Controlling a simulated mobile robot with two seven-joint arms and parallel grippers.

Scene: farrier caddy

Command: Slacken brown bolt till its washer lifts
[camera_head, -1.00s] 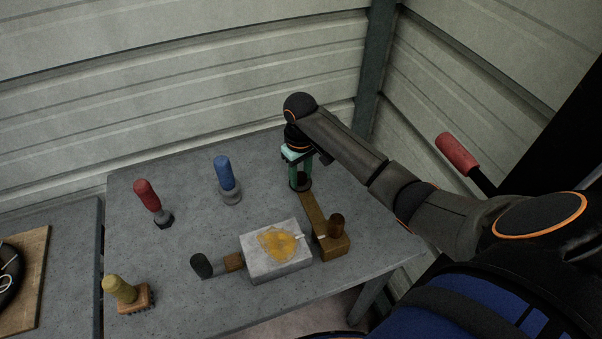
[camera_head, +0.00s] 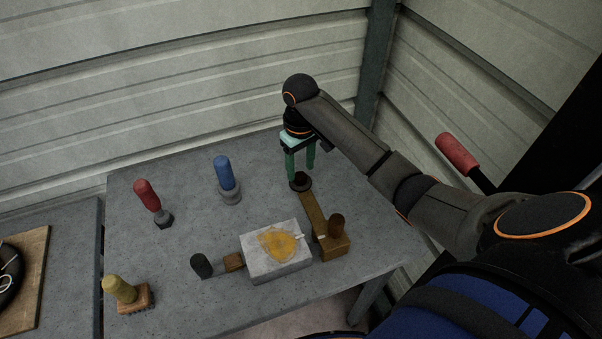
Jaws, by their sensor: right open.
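A brown upright peg (camera_head: 336,223), which may be the brown bolt, stands on a wooden block at the near end of a brown wooden bar (camera_head: 315,214). A dark round piece (camera_head: 300,182) sits at the bar's far end; whether this is a bolt head or a washer I cannot tell. My right gripper (camera_head: 301,176) has green fingers pointing down. It is open and empty, just above the dark round piece, with the fingers apart on either side. No raised washer can be made out. My left gripper is not in view.
A grey block with a yellow patch (camera_head: 265,262) lies beside the bar. Corrugated walls (camera_head: 180,80) close off the back.

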